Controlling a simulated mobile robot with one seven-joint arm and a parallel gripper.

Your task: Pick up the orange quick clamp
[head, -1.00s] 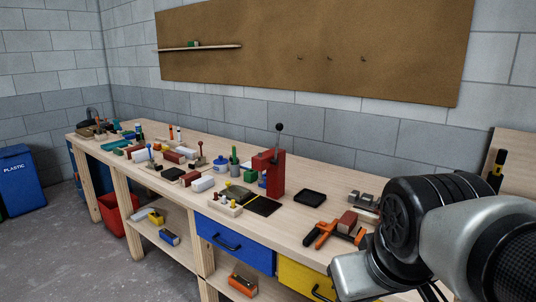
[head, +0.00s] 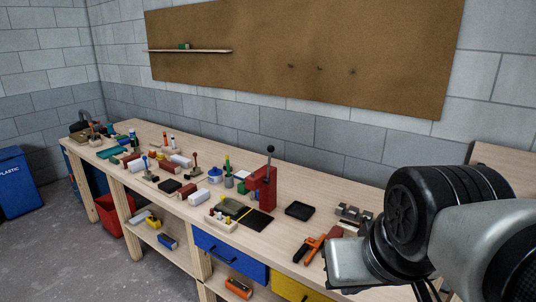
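The orange quick clamp (head: 313,247) lies on the workbench (head: 281,232) near its front edge, at the right of the head view. It has orange and dark parts. A brown-red block (head: 335,232) sits at its right end; I cannot tell whether they touch. My arm's dark and silver links cover the bench just right of the clamp and may hide part of it. My gripper's fingers are not visible in this view.
A red lever press (head: 263,187) stands left of the clamp, with a black tray (head: 299,210) and a grey metal part (head: 353,214) behind the clamp. Many small blocks and tools crowd the bench's left half. A blue drawer (head: 230,256) and yellow drawer (head: 296,290) are below.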

